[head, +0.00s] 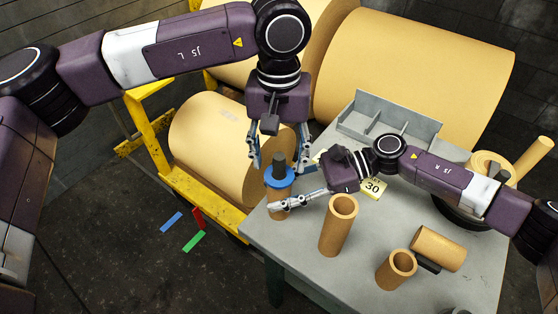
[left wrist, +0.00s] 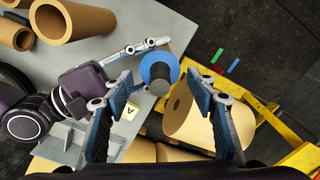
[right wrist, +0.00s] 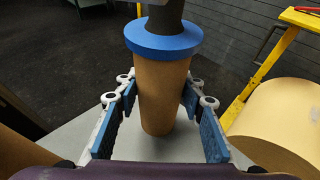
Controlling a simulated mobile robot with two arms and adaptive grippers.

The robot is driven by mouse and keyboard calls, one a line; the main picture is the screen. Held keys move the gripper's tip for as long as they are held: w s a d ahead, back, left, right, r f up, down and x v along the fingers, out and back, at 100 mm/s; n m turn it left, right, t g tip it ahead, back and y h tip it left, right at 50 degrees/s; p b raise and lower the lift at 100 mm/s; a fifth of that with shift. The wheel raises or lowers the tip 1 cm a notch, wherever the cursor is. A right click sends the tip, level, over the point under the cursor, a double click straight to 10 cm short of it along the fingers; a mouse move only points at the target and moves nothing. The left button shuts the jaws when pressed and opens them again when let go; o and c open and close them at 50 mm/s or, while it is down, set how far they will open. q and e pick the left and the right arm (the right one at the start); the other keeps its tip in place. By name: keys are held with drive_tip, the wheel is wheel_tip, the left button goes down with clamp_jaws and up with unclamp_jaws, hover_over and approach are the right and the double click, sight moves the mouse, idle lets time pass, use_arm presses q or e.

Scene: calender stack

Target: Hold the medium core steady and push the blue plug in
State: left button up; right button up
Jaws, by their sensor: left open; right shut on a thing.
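The blue plug (head: 290,182) sits on the top end of an upright tan core (right wrist: 163,95). Its wide blue rim (right wrist: 163,45) overhangs the core, and a dark grey knob (head: 279,161) rises from it. How deep the plug is seated I cannot tell. My right gripper (right wrist: 160,88) is shut on the core's side, below the rim. My left gripper (head: 280,165) points down over the plug, open, its fingers on either side of the knob. In the left wrist view the plug (left wrist: 150,66) and knob (left wrist: 159,88) show between the spread fingers, apart from both.
On the grey table (head: 300,235) stand a taller core (head: 338,230) and a short core (head: 394,274); another core (head: 440,247) lies on its side. A grey divided tray (head: 385,117) is behind. Big tan rolls and a yellow frame (head: 208,204) stand beyond the table.

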use_arm(q)
drive_tip(key=shift+r, duration=2.3)
use_arm(e)
drive_tip(key=o, duration=1.3)
use_arm(q)
drive_tip(key=shift+r, duration=0.1)
use_arm(e)
drive_tip(key=shift+v, duration=6.05)
